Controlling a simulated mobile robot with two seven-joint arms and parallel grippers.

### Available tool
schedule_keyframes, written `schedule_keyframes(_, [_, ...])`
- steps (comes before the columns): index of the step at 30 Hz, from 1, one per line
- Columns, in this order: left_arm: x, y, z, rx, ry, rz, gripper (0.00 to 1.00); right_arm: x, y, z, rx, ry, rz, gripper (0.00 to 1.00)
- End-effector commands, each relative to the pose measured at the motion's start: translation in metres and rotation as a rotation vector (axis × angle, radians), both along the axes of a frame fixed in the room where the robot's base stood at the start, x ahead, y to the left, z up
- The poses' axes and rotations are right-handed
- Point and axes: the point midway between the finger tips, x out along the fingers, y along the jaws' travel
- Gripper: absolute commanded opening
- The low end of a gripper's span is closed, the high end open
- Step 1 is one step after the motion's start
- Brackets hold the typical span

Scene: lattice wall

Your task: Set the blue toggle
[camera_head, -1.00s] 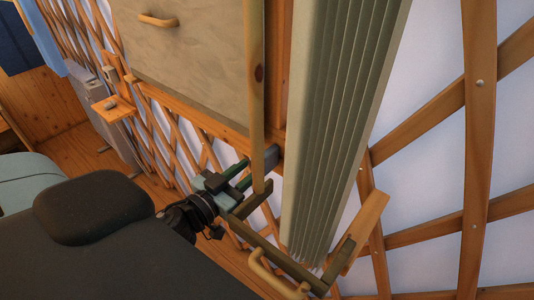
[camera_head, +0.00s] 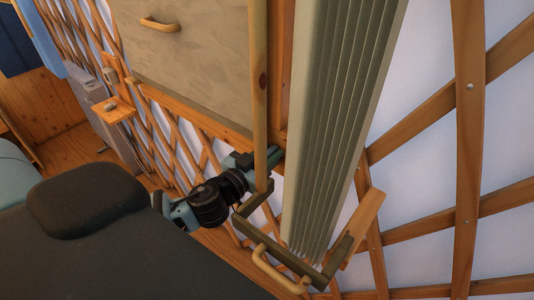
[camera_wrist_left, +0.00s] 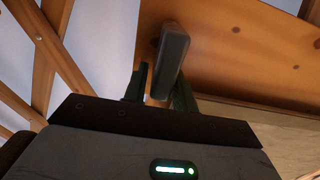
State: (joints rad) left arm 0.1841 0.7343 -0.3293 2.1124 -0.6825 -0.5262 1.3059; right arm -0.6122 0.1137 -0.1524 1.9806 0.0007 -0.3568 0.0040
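A dark blue-grey bar (camera_wrist_left: 171,58), which may be the blue toggle, juts from the wooden board in the left wrist view. Its lower end lies between the two fingers of my left gripper (camera_wrist_left: 160,92), with a gap to the left finger; I cannot tell if the right finger touches it. The fingers stand apart. In the head view my left gripper (camera_head: 245,160) is at the lower edge of the panel, partly behind a vertical wooden pole, and the bar is mostly hidden there. No clearly blue toggle shows. My right gripper is out of view.
A wooden pole (camera_head: 259,90) and a frame with a curved handle (camera_head: 275,268) stand close to my left gripper. A pleated green-grey column (camera_head: 335,130) is to the right, before the lattice wall (camera_head: 467,130). A small wooden shelf (camera_head: 113,112) is at the left.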

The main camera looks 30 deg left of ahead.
Motion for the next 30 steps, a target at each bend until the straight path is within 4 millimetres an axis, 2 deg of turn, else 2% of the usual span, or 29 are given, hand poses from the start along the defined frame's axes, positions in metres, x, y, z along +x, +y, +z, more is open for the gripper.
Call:
schedule_keyframes(6, [0.0, 0.0, 0.0, 0.0, 0.0, 0.0, 0.26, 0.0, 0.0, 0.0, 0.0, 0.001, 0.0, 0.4])
schedule_keyframes(12, [0.0, 0.0, 0.0, 0.0, 0.0, 0.0, 0.0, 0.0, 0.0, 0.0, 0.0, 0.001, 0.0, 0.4])
schedule_keyframes(22, [0.0, 0.0, 0.001, 0.034, -0.005, 0.0, 0.0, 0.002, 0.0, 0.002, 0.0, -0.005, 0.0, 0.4])
schedule_keyframes(30, [0.0, 0.0, 0.003, 0.188, -0.018, 0.002, 0.0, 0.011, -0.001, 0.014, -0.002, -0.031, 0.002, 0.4])
